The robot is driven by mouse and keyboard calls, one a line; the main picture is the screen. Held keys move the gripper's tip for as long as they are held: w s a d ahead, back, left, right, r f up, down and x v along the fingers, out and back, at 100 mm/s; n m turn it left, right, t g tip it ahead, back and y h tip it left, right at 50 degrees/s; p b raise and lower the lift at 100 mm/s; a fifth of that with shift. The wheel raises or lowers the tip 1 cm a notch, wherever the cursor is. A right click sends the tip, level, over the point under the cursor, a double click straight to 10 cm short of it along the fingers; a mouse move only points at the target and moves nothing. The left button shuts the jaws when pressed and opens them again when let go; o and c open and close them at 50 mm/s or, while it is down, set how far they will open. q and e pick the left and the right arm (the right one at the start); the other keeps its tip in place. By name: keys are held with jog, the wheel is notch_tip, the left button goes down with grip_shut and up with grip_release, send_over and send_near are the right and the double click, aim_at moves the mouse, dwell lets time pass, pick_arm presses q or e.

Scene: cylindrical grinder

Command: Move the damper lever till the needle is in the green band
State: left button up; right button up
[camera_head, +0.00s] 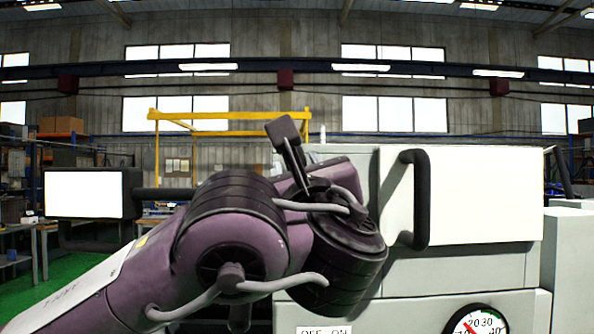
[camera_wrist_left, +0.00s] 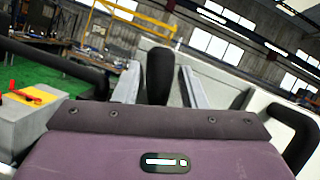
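In the left wrist view a black rounded grip (camera_wrist_left: 160,76) stands between the two grey fingers of my left gripper (camera_wrist_left: 162,88). The fingers are apart, with a narrow gap beside the grip; contact is not clear. In the head view my wrist hides the fingers. My right gripper is out of view.
A black bar handle (camera_head: 416,198) stands out from the white machine panel (camera_head: 470,195) right of my left wrist. A screen (camera_head: 85,193) on a dark arm is at the left. An OFF/ON label (camera_head: 324,330) is below my wrist.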

pick_arm(q)
jog(key=shift+o, duration=0.6)
jog(key=a+b+v, duration=0.1)
jog(key=b+v, duration=0.3)
jog(key=v, duration=0.3)
jog(key=shift+s+d+f, duration=0.15)
jog(key=shift+s+d, duration=0.25)
jog(key=shift+d, duration=0.1)
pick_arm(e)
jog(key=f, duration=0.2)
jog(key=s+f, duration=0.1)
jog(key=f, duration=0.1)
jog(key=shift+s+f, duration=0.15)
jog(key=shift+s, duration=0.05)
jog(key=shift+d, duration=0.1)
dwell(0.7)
